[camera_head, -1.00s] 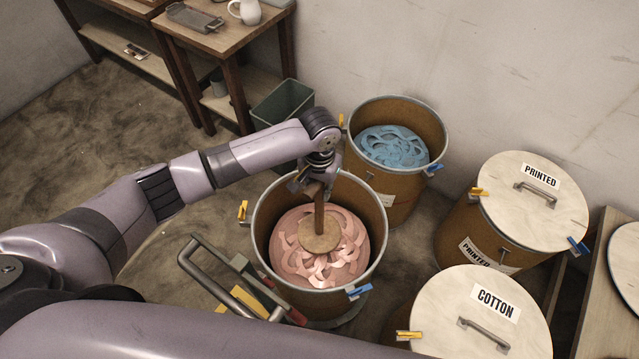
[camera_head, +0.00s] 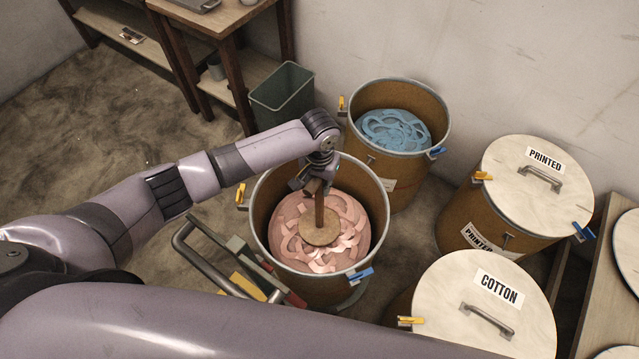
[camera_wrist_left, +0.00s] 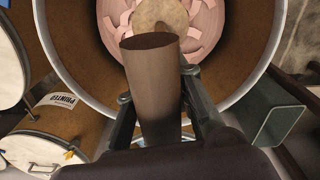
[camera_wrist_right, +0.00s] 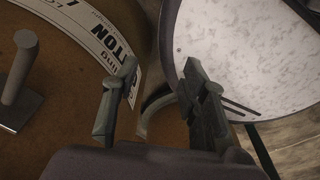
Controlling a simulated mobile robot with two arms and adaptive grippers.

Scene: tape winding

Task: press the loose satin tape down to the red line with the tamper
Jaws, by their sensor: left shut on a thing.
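The tamper (camera_head: 319,228) is a wooden rod with a round flat disc at its lower end. My left gripper (camera_head: 318,180) is shut on the rod near its top, above the open drum (camera_head: 261,195). In the left wrist view the tamper's rod (camera_wrist_left: 152,85) stands between the fingers. Loose pink satin tape (camera_head: 345,256) fills the drum's lower part in curls, and the disc rests on or just over it; I cannot tell which. No red line shows inside the drum. My right gripper (camera_wrist_right: 160,105) shows in the right wrist view, open and empty, near the cotton drum's side.
A drum of blue tape (camera_head: 395,131) stands behind. Lidded drums marked printed (camera_head: 520,205) and cotton (camera_head: 450,300) stand at the right. A green bin (camera_head: 283,100) is behind left, and a cart handle (camera_head: 190,250) is close to the drum's left.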

